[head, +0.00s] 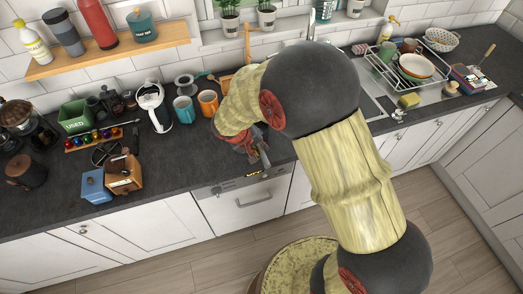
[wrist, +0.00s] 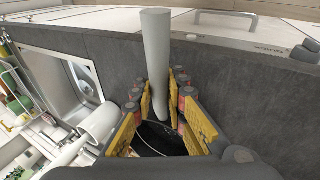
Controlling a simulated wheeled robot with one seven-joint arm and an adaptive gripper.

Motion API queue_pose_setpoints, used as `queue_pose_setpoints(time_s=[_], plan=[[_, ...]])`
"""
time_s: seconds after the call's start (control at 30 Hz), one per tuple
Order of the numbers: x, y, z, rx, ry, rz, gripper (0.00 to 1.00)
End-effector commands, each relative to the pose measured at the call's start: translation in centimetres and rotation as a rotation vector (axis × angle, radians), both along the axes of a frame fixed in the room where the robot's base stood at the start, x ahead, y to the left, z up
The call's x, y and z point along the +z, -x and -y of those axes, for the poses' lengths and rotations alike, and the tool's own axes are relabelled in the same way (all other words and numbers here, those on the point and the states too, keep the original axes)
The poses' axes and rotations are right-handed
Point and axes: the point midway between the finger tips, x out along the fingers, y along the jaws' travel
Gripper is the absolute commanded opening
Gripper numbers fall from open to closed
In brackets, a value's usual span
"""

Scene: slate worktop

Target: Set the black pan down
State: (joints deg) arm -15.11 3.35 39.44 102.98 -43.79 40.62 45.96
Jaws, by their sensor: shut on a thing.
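My gripper (wrist: 157,122) is shut on the light grey handle (wrist: 155,55) of the black pan, with the yellow-padded fingers on either side of it. The handle points away toward the worktop's front edge. A dark, curved part of the black pan (wrist: 155,140) shows low between the fingers; the rest of it is hidden by my gripper. In the head view my gripper (head: 260,160) is over the front part of the slate worktop (head: 185,155), and my arm hides the pan. I cannot tell whether the pan touches the worktop.
A teal mug (head: 184,109), an orange mug (head: 208,103) and a white kettle (head: 154,106) stand left of my gripper. A blue box (head: 94,186) and a wooden grinder (head: 123,173) are further left. The sink (wrist: 72,72) and a dish rack (head: 412,75) lie on the other side.

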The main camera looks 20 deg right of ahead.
Motion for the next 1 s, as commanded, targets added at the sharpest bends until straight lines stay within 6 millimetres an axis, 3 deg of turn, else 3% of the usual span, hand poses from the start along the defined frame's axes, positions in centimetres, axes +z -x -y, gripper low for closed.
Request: queue_pose_setpoints(time_s=[0.3,0.33,0.7,1.0], plan=[[-0.17,-0.13,-0.02,0.000,0.000,0.004,0.00],[-0.20,-0.03,-0.01,0.000,0.000,0.001,0.12],[-0.12,-0.02,-0.01,0.000,0.000,0.001,0.33],[-0.04,-0.02,0.00,0.000,0.000,0.001,0.33]])
